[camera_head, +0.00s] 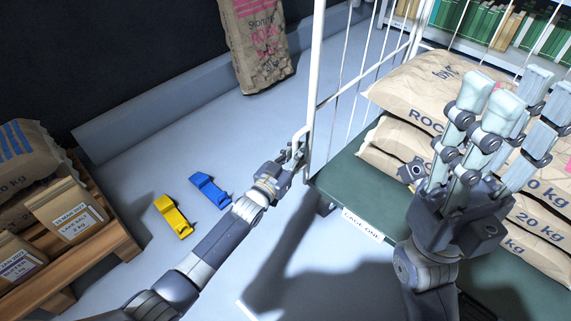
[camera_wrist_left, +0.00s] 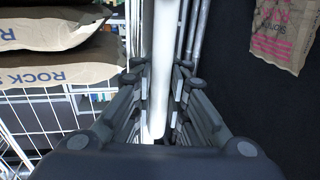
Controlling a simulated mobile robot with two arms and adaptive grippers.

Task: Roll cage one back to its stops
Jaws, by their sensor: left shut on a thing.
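Cage one is a wheeled cage with white bars and a green deck (camera_head: 345,172); its front label (camera_head: 362,225) reads CAGE ONE. Rock salt sacks (camera_head: 440,90) are stacked on it. My left gripper (camera_head: 294,158) is shut on the white handle (camera_head: 299,138) at the cage's left corner post. In the left wrist view its fingers (camera_wrist_left: 158,95) close around a white upright bar (camera_wrist_left: 164,70). My right gripper (camera_head: 515,105) is open, fingers upward, in front of the sacks, and hides part of them. I cannot make out the stops for certain.
A yellow block (camera_head: 173,216) and a blue block (camera_head: 209,190) lie on the floor left of the cage. A wooden pallet (camera_head: 115,235) with bags stands at the left. A sack (camera_head: 255,45) leans by the grey kerb (camera_head: 165,105). A shelf of green items (camera_head: 480,22) is behind.

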